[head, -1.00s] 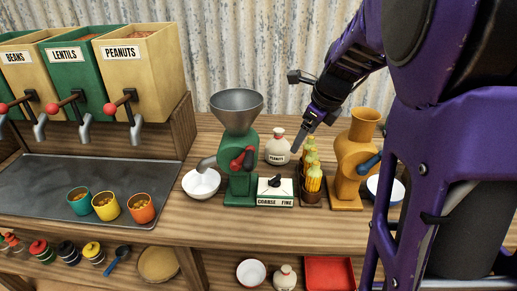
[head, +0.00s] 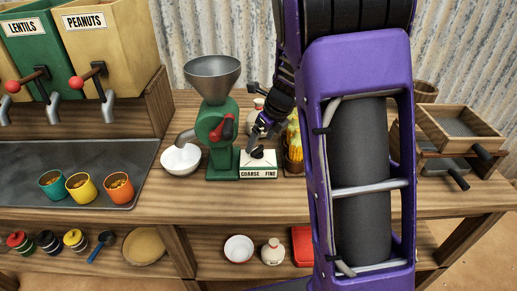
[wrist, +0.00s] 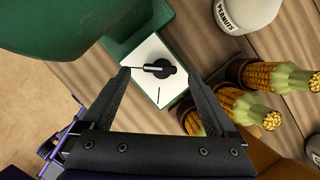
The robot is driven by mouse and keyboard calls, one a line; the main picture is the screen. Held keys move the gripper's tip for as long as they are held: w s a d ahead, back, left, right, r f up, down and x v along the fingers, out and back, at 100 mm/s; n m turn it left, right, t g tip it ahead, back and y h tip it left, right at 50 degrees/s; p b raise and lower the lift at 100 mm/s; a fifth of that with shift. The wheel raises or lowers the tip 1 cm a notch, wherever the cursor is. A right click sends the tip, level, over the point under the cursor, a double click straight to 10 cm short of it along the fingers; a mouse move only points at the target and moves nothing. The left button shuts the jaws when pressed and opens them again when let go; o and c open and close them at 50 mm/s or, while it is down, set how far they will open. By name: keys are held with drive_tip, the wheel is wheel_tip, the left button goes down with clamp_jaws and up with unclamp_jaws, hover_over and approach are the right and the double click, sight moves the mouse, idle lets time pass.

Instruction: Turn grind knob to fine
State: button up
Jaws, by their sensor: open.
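The green grinder (head: 218,125) stands on the counter with a grey hopper and a red-handled crank. A white panel (head: 258,172) on its base reads COARSE at left and FINE at right. The dark grind knob (wrist: 159,68) sits on this panel. In the wrist view its pointer points left, and a short dark tick lies below the knob. My gripper (wrist: 159,76) is open over the panel, with one finger on each side of the knob. I cannot tell whether the fingers touch it. In the head view my gripper (head: 256,144) hides part of the knob.
Corn cobs (wrist: 240,105) in holders stand close to the right of the panel. A peanuts jar (wrist: 246,12) stands behind. A white bowl (head: 181,159) is left of the grinder. Three filled cups (head: 81,187) stand on the dark tray. My arm hides the counter on the right.

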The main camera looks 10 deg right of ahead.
sight(257, 152)
drive_tip(key=shift+x, duration=1.45)
drive_tip(key=shift+c, duration=0.3)
drive_tip(key=c, duration=1.3)
